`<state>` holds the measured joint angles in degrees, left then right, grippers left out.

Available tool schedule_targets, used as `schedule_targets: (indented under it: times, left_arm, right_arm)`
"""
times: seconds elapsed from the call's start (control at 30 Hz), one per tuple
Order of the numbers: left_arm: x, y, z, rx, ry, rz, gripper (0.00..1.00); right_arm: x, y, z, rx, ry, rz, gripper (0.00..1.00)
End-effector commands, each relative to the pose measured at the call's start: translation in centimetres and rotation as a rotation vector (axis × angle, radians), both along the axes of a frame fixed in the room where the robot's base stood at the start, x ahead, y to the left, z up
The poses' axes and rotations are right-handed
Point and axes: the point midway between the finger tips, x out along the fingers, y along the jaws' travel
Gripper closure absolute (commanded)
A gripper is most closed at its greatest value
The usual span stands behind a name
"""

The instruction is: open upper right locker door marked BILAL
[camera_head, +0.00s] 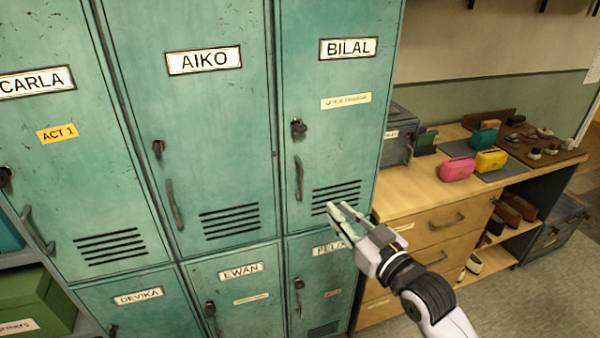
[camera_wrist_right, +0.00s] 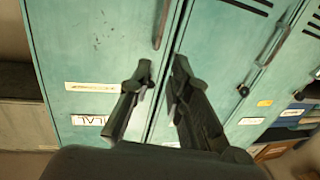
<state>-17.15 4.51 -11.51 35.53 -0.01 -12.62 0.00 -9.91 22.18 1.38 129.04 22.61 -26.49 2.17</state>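The teal BILAL locker door (camera_head: 335,85) is at the upper right of the row in the head view and looks shut. It carries a name plate (camera_head: 348,48), a dark lock (camera_head: 298,128), a vertical handle (camera_head: 298,178) and vent slots. My right gripper (camera_head: 336,208) is in front of the door's lower part, right of and lower than the handle in the picture. In the right wrist view my right gripper (camera_wrist_right: 162,68) is open and empty, its fingers apart. There the handle (camera_wrist_right: 160,25) shows beyond the fingertips, apart from them. My left gripper is not in view.
The AIKO door (camera_head: 205,110) adjoins on the left, with its own handle (camera_head: 174,204). Lower lockers, including EWAN and FELIX, are below. A wooden counter (camera_head: 415,190) with drawers, colored pouches and shoes stands on the right. Grey floor is free at the lower right.

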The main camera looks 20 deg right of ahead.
Motion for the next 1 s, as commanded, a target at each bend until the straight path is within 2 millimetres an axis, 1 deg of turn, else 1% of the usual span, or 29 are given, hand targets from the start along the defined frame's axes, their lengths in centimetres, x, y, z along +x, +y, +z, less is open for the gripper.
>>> schedule_targets:
  times: [0.17, 0.2, 0.6, 0.7, 0.8, 1.0]
  left_arm:
    - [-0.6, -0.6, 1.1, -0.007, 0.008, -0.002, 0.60]
    - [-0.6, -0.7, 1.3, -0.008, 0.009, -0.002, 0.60]
    - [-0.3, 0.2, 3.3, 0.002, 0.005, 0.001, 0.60]
    - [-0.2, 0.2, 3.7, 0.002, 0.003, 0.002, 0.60]
    - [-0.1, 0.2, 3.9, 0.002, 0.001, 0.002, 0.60]
    - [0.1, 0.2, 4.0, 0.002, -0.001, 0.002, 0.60]
  right_arm:
    - [3.1, 0.7, 0.3, 0.001, -0.001, -0.001, 0.82]
    - [3.9, 0.9, 0.3, 0.002, 0.000, -0.001, 0.82]
    - [12.2, 2.9, 0.2, 0.001, 0.002, -0.001, 0.82]
    - [13.8, 3.3, 0.2, 0.000, 0.002, 0.000, 0.82]
    - [15.0, 3.5, 0.1, 0.000, 0.002, -0.001, 0.82]
    - [16.1, 3.8, 0.0, -0.001, 0.002, 0.000, 0.82]
